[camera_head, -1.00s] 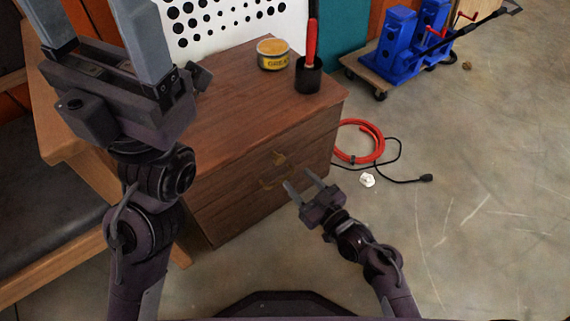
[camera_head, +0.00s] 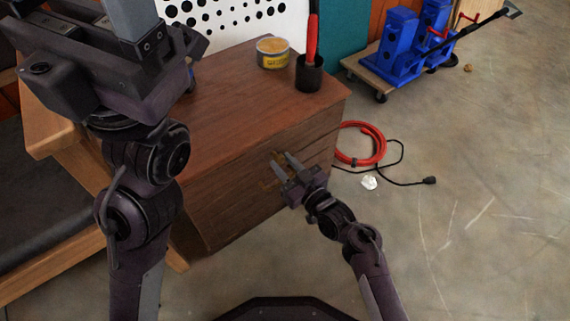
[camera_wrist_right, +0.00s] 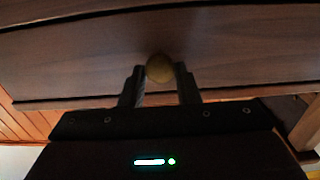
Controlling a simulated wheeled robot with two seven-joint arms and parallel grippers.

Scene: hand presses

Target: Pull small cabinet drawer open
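The small brown wooden cabinet (camera_head: 225,105) stands in the middle of the head view, its drawer front (camera_head: 230,195) facing right and toward me. The drawer looks shut.
On the cabinet top stand a yellow grease tin (camera_head: 273,53) and a black cup (camera_head: 309,74) with a red-handled tool. A red hose coil (camera_head: 360,145) and black cable lie on the floor at right. Blue presses (camera_head: 400,45) stand on a wheeled board behind.

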